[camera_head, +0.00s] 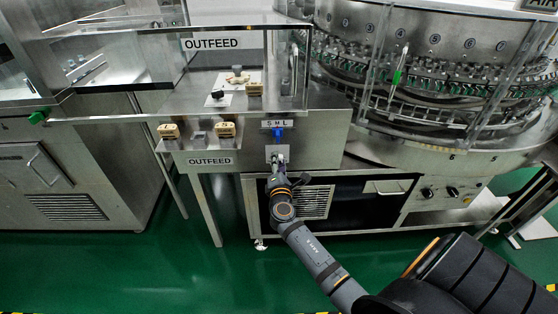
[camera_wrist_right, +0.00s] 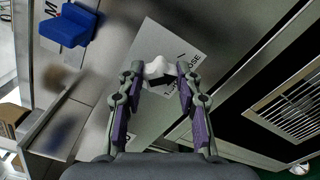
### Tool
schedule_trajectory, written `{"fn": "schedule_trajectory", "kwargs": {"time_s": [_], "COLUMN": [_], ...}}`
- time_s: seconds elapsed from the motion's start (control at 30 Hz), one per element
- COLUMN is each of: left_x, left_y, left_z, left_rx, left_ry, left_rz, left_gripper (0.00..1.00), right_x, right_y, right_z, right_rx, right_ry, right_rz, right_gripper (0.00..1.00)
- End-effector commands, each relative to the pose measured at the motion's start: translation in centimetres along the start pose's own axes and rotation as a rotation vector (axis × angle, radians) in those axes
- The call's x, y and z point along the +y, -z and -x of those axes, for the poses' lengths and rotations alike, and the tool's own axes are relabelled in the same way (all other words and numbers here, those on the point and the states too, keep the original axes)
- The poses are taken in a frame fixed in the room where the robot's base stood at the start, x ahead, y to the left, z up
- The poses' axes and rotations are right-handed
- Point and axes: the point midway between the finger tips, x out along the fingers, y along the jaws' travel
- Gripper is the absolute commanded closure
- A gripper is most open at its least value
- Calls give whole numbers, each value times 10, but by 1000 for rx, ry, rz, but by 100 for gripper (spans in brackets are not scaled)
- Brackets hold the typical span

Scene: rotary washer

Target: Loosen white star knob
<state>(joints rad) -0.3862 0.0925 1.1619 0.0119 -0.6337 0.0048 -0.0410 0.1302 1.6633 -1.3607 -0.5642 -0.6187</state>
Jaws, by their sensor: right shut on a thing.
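The white star knob (camera_wrist_right: 157,68) sits in front of a white label plate (camera_wrist_right: 190,60) on the steel front panel. In the right wrist view it lies between the two fingertips of my right gripper (camera_wrist_right: 160,77), which is shut on it. In the head view my right gripper (camera_head: 279,163) reaches the panel below the S M L scale (camera_head: 277,123). The knob is mostly hidden there by the gripper. My left gripper is in neither view.
A blue pointer (camera_head: 278,136) sits just above the knob, and it also shows in the right wrist view (camera_wrist_right: 68,26). A vented cabinet (camera_head: 314,203) stands below. The rotary machine (camera_head: 440,60) is at right.

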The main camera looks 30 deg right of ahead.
Motion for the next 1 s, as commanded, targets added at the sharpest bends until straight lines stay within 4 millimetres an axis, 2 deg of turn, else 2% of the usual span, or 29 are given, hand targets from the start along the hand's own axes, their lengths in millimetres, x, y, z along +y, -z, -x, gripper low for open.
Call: {"fn": "schedule_trajectory", "kwargs": {"time_s": [0.3, 0.77, 0.8, 0.97, 1.0], "left_x": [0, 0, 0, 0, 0], "left_y": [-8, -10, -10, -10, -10], "left_z": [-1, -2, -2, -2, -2], "left_rx": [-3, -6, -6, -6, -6], "left_ry": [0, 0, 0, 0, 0], "left_rz": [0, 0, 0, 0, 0], "left_gripper": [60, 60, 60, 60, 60], "right_x": [0, 0, 0, 0, 0], "right_y": [1, 1, 1, 1, 1], "right_z": [0, 0, 0, 0, 0], "right_rx": [2, 2, 2, 2, 1], "right_ry": [0, 1, 1, 1, 1], "right_rz": [92, 104, 104, 104, 104], "right_gripper": [97, 97, 64, 43, 43]}}
